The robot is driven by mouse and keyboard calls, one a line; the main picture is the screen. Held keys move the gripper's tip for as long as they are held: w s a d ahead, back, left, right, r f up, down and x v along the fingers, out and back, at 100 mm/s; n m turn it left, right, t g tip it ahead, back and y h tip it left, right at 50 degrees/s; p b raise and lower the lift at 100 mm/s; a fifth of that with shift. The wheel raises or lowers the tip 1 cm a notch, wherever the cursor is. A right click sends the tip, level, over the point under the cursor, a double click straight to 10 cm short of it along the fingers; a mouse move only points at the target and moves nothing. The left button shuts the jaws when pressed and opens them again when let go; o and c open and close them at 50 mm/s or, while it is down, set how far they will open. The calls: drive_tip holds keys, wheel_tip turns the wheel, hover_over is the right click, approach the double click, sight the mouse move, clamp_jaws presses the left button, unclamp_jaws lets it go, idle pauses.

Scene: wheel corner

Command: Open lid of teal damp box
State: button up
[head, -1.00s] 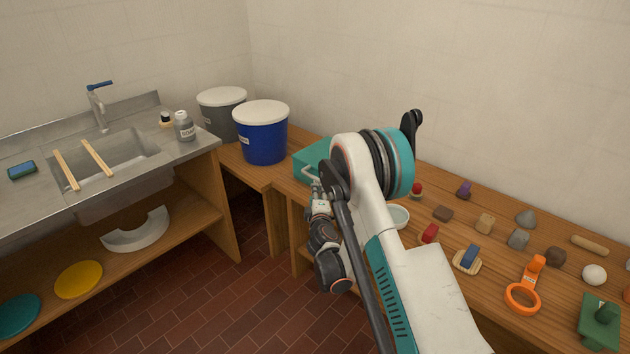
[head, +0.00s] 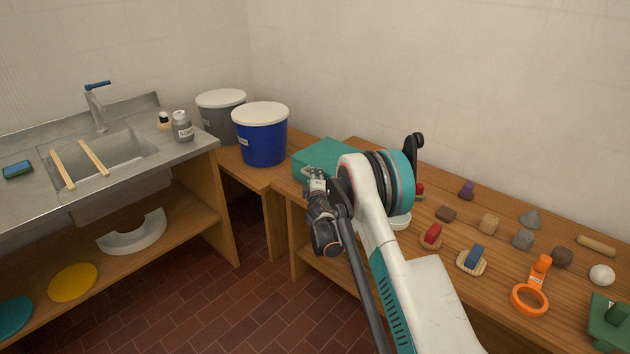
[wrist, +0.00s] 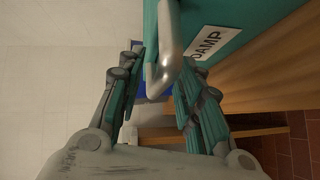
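The teal damp box (head: 328,155) sits on the wooden bench beside the blue bucket, partly hidden behind my arm. In the wrist view its teal face (wrist: 230,22) carries a white DAMP label (wrist: 210,42), and a grey metal bar handle (wrist: 169,60) stands out from it. The lid looks closed in the head view. My gripper (head: 318,172) is at the front of the box. In the wrist view its two fingers (wrist: 157,88) stand apart, one on each side of the handle. I cannot tell whether either finger touches it.
A blue bucket (head: 262,138) and a grey bucket (head: 219,118) stand left of the box. Right of my arm, the bench holds several small blocks, an orange tool (head: 531,290) and a green tool (head: 606,325). A steel sink (head: 110,160) is at the left.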

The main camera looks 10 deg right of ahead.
clamp_jaws()
drive_tip(key=shift+r, duration=0.15)
